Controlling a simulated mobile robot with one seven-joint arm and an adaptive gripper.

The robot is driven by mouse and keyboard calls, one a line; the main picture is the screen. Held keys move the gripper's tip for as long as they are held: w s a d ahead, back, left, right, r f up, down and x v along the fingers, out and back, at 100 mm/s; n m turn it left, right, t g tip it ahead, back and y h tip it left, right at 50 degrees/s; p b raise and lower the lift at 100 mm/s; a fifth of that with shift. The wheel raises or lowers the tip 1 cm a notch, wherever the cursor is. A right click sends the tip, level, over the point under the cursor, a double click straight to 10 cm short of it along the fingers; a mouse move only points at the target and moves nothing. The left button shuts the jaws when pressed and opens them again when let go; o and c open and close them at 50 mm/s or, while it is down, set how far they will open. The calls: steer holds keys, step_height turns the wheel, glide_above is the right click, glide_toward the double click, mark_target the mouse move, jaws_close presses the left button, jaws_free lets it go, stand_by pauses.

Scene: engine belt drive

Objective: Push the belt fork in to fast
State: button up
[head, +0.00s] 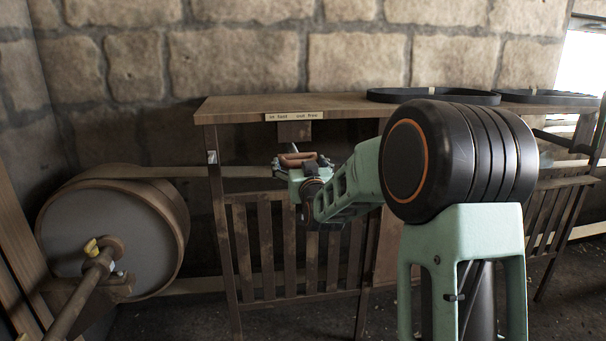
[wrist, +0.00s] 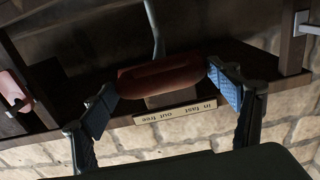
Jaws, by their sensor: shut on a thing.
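The belt fork's reddish-brown handle (head: 296,159) is in front of the wooden frame, below the sign plate (head: 290,116) reading "in fast out free". In the wrist view the handle (wrist: 162,76) lies across the picture, with a grey metal rod (wrist: 154,30) running away from it. My gripper (head: 303,163) is shut on the handle. In the wrist view its blue-padded fingers (wrist: 162,90) press on the two ends of the handle. The sign (wrist: 175,114) appears upside down there. The fork's working end at the belt is hidden.
A flat belt (head: 240,172) runs from a large drum (head: 110,232) at the left behind the wooden frame. A slatted guard (head: 295,250) stands below my gripper. A stone wall (head: 240,62) closes the back.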

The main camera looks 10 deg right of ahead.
steer(key=shift+w, duration=0.6)
steer(key=shift+w+r, duration=0.2)
steer(key=o, duration=1.7)
steer(key=shift+w+f, duration=0.1)
steer(key=shift+w, duration=0.05)
steer(key=shift+c, duration=0.2)
steer(key=s, duration=1.2)
